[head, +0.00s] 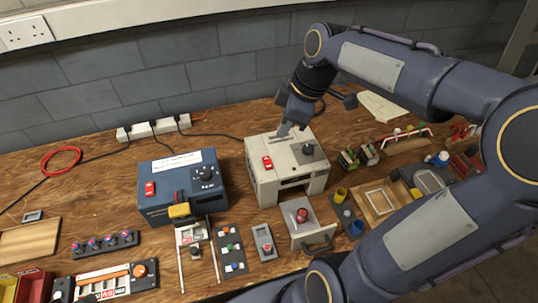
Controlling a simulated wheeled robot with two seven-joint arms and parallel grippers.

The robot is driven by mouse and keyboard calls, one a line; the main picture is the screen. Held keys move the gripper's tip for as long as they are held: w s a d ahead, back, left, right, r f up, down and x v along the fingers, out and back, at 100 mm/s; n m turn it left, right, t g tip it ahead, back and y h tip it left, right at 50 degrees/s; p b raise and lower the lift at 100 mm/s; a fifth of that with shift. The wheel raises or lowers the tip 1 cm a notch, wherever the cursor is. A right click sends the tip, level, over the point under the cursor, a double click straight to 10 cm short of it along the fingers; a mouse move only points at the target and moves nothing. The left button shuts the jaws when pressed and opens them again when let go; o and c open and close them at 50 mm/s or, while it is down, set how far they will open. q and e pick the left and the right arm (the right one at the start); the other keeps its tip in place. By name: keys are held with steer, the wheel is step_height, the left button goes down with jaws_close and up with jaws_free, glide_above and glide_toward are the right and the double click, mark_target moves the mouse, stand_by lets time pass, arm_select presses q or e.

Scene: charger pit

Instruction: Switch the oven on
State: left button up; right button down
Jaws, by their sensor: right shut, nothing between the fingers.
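A cream box (262,184) with a dark front opening stands mid-bench; it looks like the oven, though no label is readable. Its top carries a red switch (267,163) at the left, a dark knob (308,149) at the right, and a slot-like mark towards the back. I cannot tell the switch's position. A grey panel with a handle (318,241) lies in front of the box, with a red round item (302,215) on it. My right gripper (283,130) is shut and empty, pointing down at the back of the top, behind switch and knob. Contact is unclear. My left gripper is out of view.
A blue box (152,208) with its own red switch (149,189) and knob stands to the left. A power strip (153,128) lies behind. Small trays and parts crowd the front and right. Bare wood shows at the back left.

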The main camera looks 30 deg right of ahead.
steer(key=w+d+f+n+g+b, duration=0.1)
steer(key=w+d+f+n, duration=0.2)
steer(key=w+n, duration=0.2)
steer(key=shift+w+d+f, duration=0.2)
steer(key=shift+w+f, duration=0.05)
steer(key=shift+w, duration=0.4)
steer(key=p, duration=0.1)
glide_toward(266, 159)
steer(key=x, duration=0.5)
steer(key=shift+a, duration=0.15)
steer(key=shift+w+f, duration=0.2)
steer(key=shift+f, duration=0.55)
